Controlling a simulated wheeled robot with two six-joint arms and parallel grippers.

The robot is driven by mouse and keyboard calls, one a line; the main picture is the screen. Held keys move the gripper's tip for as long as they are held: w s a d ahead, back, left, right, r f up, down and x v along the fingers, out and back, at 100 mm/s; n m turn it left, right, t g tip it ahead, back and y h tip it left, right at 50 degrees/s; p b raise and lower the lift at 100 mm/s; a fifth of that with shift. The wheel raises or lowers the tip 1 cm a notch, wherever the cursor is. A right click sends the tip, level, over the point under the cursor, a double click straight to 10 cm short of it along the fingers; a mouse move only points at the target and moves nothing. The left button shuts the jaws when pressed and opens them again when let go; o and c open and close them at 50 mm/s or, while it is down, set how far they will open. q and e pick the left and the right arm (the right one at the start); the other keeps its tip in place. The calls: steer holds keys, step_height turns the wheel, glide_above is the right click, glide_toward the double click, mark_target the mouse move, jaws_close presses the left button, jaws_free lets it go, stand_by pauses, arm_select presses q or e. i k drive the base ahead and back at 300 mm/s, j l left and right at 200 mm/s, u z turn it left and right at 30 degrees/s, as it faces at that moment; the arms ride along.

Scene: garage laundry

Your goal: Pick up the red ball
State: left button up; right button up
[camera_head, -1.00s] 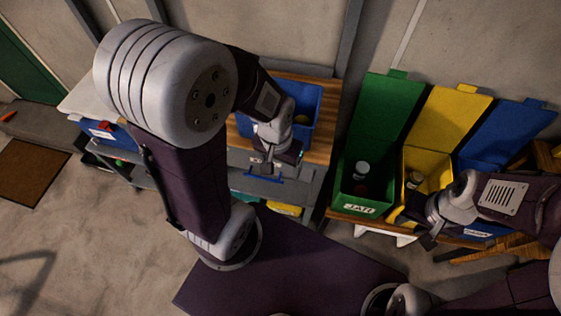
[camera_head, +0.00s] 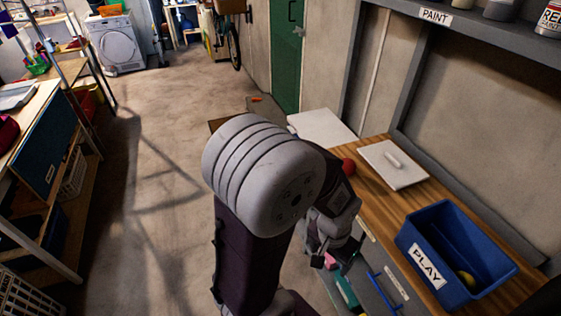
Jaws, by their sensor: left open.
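A small red ball (camera_head: 348,166) shows just past my left arm, at the left end of the wooden bench top, close to a white board. My arm may hide part of it, and I cannot tell exactly what it rests on. My left gripper (camera_head: 335,258) points down in front of the bench's front edge, nearer to me than the ball and apart from it. Its jaws are open, with nothing seen held. My right gripper is out of view.
A blue bin marked PLAY (camera_head: 455,262) with a yellow item inside stands on the bench (camera_head: 372,200) at right. A white lid with a handle (camera_head: 393,164) lies behind. Pink and green items show below the gripper. Open floor (camera_head: 165,160) lies left.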

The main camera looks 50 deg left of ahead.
mark_target(349, 166)
steer(key=u, duration=1)
